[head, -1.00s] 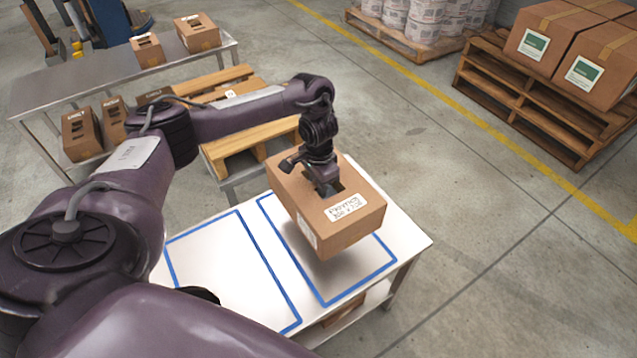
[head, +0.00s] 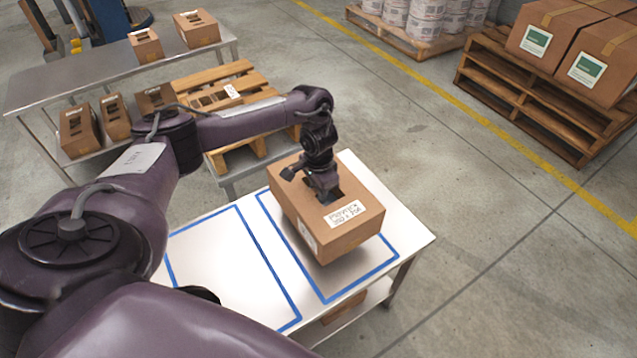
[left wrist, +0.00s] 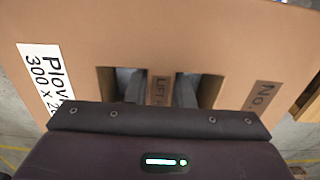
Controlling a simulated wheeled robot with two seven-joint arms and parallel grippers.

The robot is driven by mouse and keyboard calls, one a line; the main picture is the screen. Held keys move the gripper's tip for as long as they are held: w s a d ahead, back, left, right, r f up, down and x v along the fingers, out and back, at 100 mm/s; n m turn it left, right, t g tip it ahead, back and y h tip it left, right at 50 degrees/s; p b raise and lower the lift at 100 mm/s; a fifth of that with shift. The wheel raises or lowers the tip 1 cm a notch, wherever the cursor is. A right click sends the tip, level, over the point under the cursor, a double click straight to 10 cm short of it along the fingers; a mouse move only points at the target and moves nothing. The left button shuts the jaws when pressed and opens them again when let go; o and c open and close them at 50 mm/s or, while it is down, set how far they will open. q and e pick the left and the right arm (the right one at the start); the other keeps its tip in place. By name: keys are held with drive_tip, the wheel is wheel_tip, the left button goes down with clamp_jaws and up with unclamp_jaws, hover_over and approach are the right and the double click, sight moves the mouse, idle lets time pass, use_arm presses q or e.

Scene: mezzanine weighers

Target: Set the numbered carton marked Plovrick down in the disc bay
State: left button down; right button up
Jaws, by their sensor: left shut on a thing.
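My left gripper (head: 325,193) points down and is shut on the strip between those slots. In the left wrist view the two fingers (left wrist: 159,92) sit in the slots of the carton (left wrist: 200,35), and part of the Plovrick label shows. The carton hangs level, a little above the right of two blue-outlined bays (head: 350,291) on a white table. It hides much of that bay, and I see no disc mark. The left bay (head: 230,262) is empty. My right gripper is not in view.
A brown box (head: 343,307) lies on the white table's lower shelf. A wooden pallet (head: 215,78) stands behind. A metal bench (head: 80,78) with several slotted cartons is at the back left. Loaded pallets stand at the back right; the floor right of the table is clear.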

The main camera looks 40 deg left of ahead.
use_arm(q)
drive_tip(key=shift+f+b, duration=1.6)
drive_tip(key=shift+f, duration=1.55)
drive_tip(key=shift+f, duration=0.25)
drive_tip(key=c, duration=1.2)
unclamp_jaws()
drive_tip(key=shift+o, duration=0.2)
drive_tip(key=shift+r, duration=0.1)
